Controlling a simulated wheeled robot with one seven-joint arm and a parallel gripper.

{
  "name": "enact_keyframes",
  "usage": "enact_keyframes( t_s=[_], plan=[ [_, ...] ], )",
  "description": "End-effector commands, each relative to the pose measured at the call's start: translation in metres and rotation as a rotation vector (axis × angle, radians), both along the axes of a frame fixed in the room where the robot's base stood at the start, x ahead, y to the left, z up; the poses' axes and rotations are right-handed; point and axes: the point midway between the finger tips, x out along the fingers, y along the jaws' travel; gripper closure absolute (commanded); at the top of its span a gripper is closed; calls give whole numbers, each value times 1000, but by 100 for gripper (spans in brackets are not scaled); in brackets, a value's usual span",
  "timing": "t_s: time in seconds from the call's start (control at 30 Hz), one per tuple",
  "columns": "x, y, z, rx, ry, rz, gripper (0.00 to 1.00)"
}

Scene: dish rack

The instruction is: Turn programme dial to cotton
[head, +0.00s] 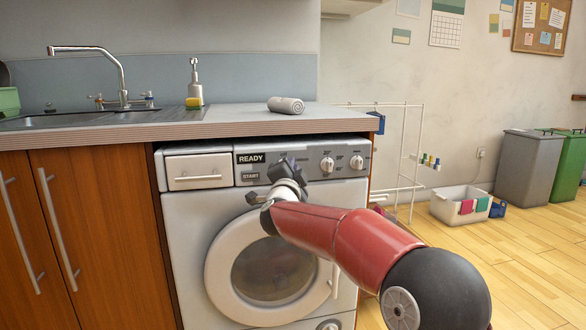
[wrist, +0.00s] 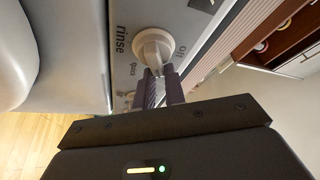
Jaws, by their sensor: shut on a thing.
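The programme dial (wrist: 155,48) is a pale round knob on the washing machine's grey front panel (wrist: 105,12). In the wrist view, "rinse" is printed to its left, "off" to its right, and a smaller word lies below left. My gripper (wrist: 160,88) is shut on the dial's raised grip, with one dark finger on each side. Which label the dial points to cannot be told. In the head view, my gripper (head: 287,168) is at the panel and hides this dial. The washing machine (head: 190,225) stands under the counter with its round door (head: 222,275) closed.
Two other white dials, one (head: 327,164) and another (head: 357,162), sit right of my gripper. The "READY" display (head: 251,158) and "START" button (head: 251,176) are to its left. The counter (head: 235,120) overhangs above, with a rolled grey towel (head: 286,105) on top.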

Motion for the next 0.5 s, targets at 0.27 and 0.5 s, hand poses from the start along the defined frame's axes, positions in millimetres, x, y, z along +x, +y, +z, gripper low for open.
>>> enact_keyframes(
  t_s=[0.27,0.5],
  plan=[
    [-1,12,-10,2,21,26,100],
    [-1,12,-9,1,20,26,74]
  ],
)
